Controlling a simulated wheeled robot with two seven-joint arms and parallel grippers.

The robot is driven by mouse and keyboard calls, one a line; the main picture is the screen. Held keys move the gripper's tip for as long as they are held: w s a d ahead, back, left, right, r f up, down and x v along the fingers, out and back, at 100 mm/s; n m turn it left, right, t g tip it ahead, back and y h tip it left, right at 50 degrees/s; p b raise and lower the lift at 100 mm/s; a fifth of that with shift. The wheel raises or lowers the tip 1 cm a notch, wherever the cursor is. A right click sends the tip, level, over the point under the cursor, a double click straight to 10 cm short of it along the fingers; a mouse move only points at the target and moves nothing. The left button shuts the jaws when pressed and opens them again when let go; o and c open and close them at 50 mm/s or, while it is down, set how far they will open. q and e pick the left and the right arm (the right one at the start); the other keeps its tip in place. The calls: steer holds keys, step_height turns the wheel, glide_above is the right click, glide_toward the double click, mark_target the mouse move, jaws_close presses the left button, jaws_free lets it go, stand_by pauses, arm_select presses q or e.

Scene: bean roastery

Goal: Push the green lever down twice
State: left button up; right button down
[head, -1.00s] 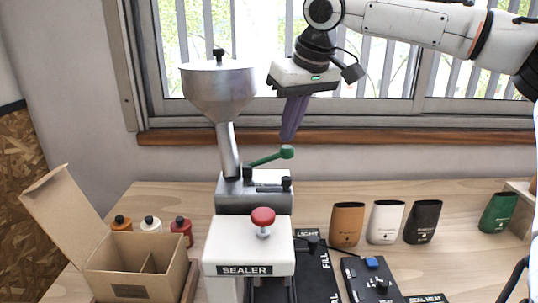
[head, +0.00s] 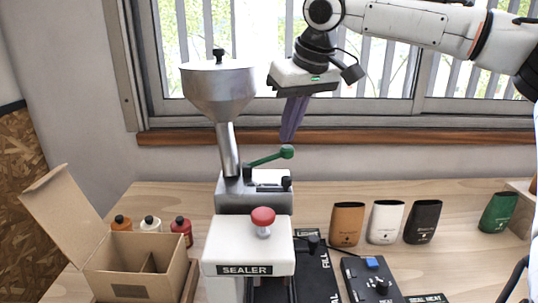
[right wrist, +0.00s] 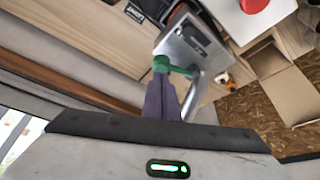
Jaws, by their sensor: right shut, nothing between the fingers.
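The green lever (head: 268,157) sticks out to the right from the grey metal block under the steel hopper (head: 217,90), tilted a little upward, with a round knob at its end. My right gripper (head: 287,141) is shut and empty, fingers pointing down, with its purple fingertips just above the knob. I cannot tell whether they touch it. In the right wrist view, the lever's green knob (right wrist: 161,65) shows right at the tips of the purple fingers (right wrist: 162,82). My left gripper is not in view.
The white sealer (head: 248,245) with a red knob stands in front of the hopper. An open cardboard box (head: 130,262) and several small bottles are at left. Brown, white, black and green bags (head: 346,225) stand at right. The window wall is close behind.

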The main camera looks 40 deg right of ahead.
mark_target(288, 147)
steer(key=shift+f+b, duration=0.55)
steer(key=shift+f, duration=1.45)
steer(key=shift+r, duration=0.15)
step_height(288, 147, up, 2)
steer(key=shift+p, duration=1.05)
steer(key=shift+r, duration=1.95)
